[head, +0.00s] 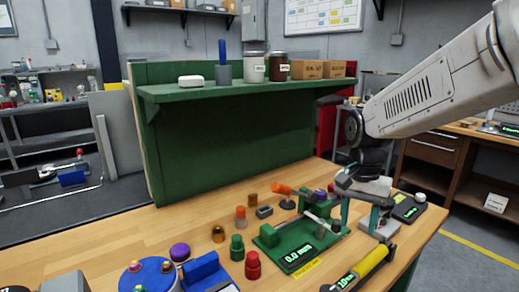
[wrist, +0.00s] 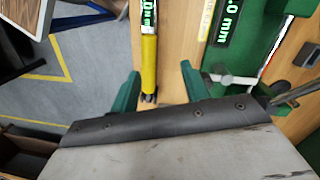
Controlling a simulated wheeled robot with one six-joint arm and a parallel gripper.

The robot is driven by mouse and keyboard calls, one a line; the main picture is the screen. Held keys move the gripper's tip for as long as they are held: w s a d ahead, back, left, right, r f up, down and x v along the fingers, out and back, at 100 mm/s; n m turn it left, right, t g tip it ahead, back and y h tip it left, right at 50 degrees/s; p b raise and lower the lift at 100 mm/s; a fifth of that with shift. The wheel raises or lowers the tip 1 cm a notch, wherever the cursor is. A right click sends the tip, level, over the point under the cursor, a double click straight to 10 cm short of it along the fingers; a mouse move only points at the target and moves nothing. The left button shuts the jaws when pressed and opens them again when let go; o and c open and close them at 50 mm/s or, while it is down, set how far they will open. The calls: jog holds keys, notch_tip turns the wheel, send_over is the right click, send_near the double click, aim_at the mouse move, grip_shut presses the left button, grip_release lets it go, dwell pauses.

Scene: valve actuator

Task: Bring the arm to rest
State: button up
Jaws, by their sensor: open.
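My arm (head: 425,95) reaches in from the upper right, above the right end of the wooden bench. My gripper (head: 361,222) points down over the bench, just right of the green fixture (head: 285,256). In the wrist view its two teal fingers stand wide apart, and my gripper (wrist: 160,84) is open with nothing held. A yellow handheld tool (head: 368,264) with a lit display lies near the bench's front right. In the wrist view the yellow tool (wrist: 149,60) shows in the gap between the fingers, apart from them.
A green shelf (head: 230,89) with boxes and jars stands behind. Red (head: 253,266) and green (head: 237,248) capped pieces stand left of the fixture, near a blue round holder (head: 148,276). A dark device with a display (head: 408,210) lies right of my gripper. Floor shows beyond the bench edge.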

jog(key=s+d+r+n+t, duration=0.1)
jog(key=s+d+r+n, duration=0.1)
jog(key=s, duration=0.9)
jog(key=s+d+r+n+t, duration=0.1)
jog(key=s+n, duration=0.4)
jog(key=s, duration=0.7)
jog(key=shift+s+d+r+n+t, duration=0.2)
jog(key=shift+d+r+n+t, duration=0.1)
jog(key=shift+d+r, duration=0.15)
